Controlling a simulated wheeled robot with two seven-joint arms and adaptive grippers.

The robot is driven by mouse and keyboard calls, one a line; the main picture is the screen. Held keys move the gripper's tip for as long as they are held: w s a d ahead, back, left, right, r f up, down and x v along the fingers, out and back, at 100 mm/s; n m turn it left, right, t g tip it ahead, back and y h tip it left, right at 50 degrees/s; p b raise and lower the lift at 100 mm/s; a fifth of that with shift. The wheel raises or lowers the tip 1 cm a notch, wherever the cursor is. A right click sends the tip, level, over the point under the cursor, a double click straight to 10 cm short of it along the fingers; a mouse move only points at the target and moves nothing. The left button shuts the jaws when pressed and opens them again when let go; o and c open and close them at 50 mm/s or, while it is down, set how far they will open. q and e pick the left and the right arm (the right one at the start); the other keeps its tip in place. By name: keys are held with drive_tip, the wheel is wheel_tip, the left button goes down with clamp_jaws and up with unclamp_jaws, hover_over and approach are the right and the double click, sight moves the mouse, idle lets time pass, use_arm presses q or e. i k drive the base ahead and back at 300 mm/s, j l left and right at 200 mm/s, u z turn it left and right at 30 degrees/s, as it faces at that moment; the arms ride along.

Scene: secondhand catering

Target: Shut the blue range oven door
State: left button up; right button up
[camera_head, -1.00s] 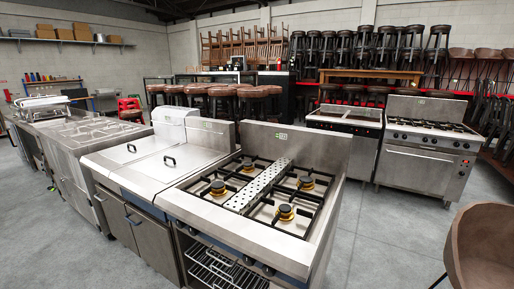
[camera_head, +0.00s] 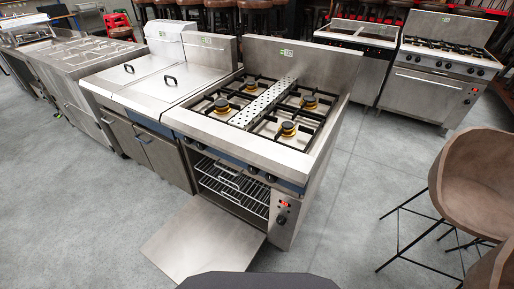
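The range (camera_head: 240,146) stands in the middle of the view, steel with a blue front strip and several gas burners on top. Its oven door (camera_head: 203,242) is open, folded down low and nearly flat in front of the oven. The oven cavity (camera_head: 232,186) shows wire racks inside. A control panel (camera_head: 284,209) with knobs and a red light is at the right of the cavity. Neither of my grippers is in view.
A steel fryer unit (camera_head: 157,85) with lidded tops stands directly left of the range. A brown chair (camera_head: 472,180) with thin black legs is at the right. Grey floor (camera_head: 90,215) is clear at the front left, and also between range and chair.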

sight(201, 237)
drive_tip(key=k+j+z, duration=0.2)
drive_tip(key=k+j, duration=0.2)
drive_tip(key=j, duration=0.2)
drive_tip(key=k+j+z, duration=0.1)
drive_tip(key=j, duration=0.25)
drive_tip(key=k+j+z, duration=0.1)
drive_tip(key=j, duration=0.25)
drive_tip(key=k+j+z, duration=0.1)
drive_tip(key=k+j, duration=0.1)
drive_tip(key=j, duration=0.1)
